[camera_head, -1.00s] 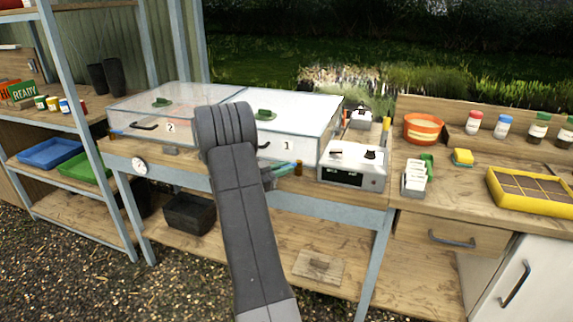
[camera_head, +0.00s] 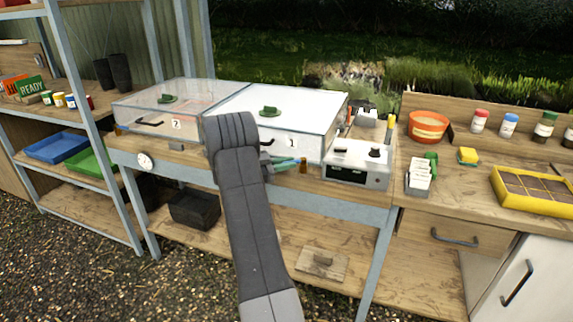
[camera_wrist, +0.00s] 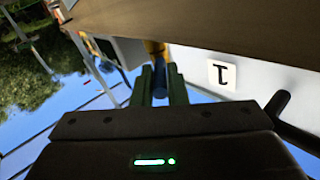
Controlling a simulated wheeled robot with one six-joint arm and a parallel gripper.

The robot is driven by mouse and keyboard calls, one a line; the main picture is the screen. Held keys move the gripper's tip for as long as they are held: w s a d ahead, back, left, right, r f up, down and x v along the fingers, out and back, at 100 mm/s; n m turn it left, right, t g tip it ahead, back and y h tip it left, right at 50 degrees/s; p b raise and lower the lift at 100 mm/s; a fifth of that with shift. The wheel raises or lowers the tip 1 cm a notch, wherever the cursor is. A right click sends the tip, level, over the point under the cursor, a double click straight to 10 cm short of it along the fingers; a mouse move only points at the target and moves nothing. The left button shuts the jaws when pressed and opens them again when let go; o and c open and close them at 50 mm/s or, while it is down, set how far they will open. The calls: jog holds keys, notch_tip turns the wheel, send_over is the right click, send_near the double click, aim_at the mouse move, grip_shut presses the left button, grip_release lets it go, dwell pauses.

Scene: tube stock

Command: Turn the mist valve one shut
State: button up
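Mist valve one has a brass body (camera_head: 303,166) at the front right of propagator box 1 (camera_head: 305,140) in the head view. In the wrist view its blue lever (camera_wrist: 160,84) points toward me, with the brass part (camera_wrist: 155,50) behind it. My gripper (camera_head: 285,163) has green fingers, which reach in from the left in the head view. In the wrist view the fingers (camera_wrist: 161,88) stand on both sides of the lever, with no clear gap, and look shut on it. My own arm hides part of the box front.
A white control unit (camera_head: 357,163) stands right of the valve. Box 2 (camera_head: 150,125) is to the left, with a similar valve (camera_head: 118,131) at its left corner. Box 1's dark handle (camera_wrist: 290,125) is close to my gripper's right in the wrist view.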

jog(key=o, duration=0.4)
jog(key=shift+a, duration=0.1)
jog(key=v, duration=1.3)
jog(key=shift+s+a+b, duration=0.15)
jog(key=shift+a+b, duration=0.15)
jog(key=shift+b, duration=0.05)
